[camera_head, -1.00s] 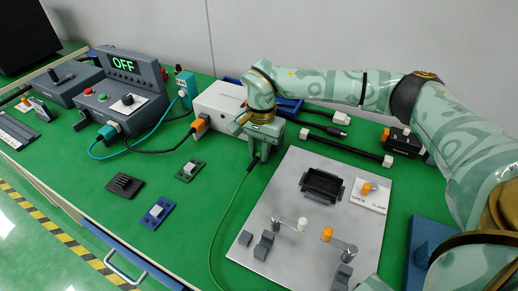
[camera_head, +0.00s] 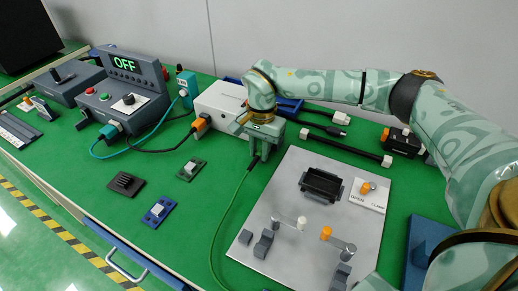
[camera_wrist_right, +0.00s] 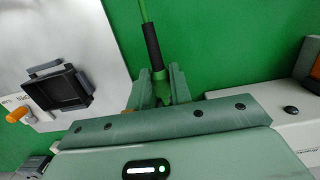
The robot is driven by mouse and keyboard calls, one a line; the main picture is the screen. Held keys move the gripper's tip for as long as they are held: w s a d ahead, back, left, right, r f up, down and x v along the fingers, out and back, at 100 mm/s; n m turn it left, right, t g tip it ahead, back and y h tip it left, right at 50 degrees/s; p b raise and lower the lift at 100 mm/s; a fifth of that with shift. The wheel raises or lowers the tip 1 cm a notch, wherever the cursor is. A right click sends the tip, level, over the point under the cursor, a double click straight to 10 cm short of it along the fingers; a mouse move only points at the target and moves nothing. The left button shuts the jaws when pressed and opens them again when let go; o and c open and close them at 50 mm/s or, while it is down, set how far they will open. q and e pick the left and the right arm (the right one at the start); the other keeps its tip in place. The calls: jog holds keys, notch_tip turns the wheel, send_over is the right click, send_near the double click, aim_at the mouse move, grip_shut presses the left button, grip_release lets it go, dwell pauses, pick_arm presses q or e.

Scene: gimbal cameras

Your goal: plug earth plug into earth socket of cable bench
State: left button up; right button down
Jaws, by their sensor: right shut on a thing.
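The earth plug shows as a black sleeve (camera_wrist_right: 152,48) on a green cable (camera_wrist_right: 142,10) in the right wrist view. It also shows in the head view (camera_head: 254,163), just under my right gripper (camera_head: 259,150). My right gripper (camera_wrist_right: 160,90) is shut on the plug's green end, with the sleeve and cable sticking out between the fingers. The plug's tip is hidden. The gripper is beside the white box (camera_head: 219,106), to its right. In the right wrist view this box (camera_wrist_right: 300,128) has a dark round spot, possibly a socket; I cannot tell. My left gripper is not in view.
An orange plug (camera_head: 199,125) sits at the white box's front. A grey clamp plate (camera_head: 290,258) with levers lies to the right. A control unit (camera_head: 118,92) reading OFF stands left. Black cables (camera_head: 345,151) lie behind the plate.

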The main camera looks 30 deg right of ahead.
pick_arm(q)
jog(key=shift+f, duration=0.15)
pick_arm(e)
jog(key=shift+w+d+r, duration=0.1)
jog(key=shift+w+d, duration=0.2)
jog(key=shift+d, duration=0.25)
jog(key=shift+w+d, duration=0.3)
jog(key=shift+d, duration=0.2)
jog(key=c, duration=1.2)
grip_release()
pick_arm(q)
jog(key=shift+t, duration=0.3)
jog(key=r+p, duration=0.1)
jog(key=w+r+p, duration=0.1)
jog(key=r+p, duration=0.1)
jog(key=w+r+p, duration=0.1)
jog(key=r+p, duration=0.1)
pick_arm(e)
jog(key=r, duration=0.5)
jog(key=d+r, duration=0.1)
jog(key=r, duration=1)
jog(key=shift+w+d, duration=0.15)
jog(key=shift+w, duration=0.2)
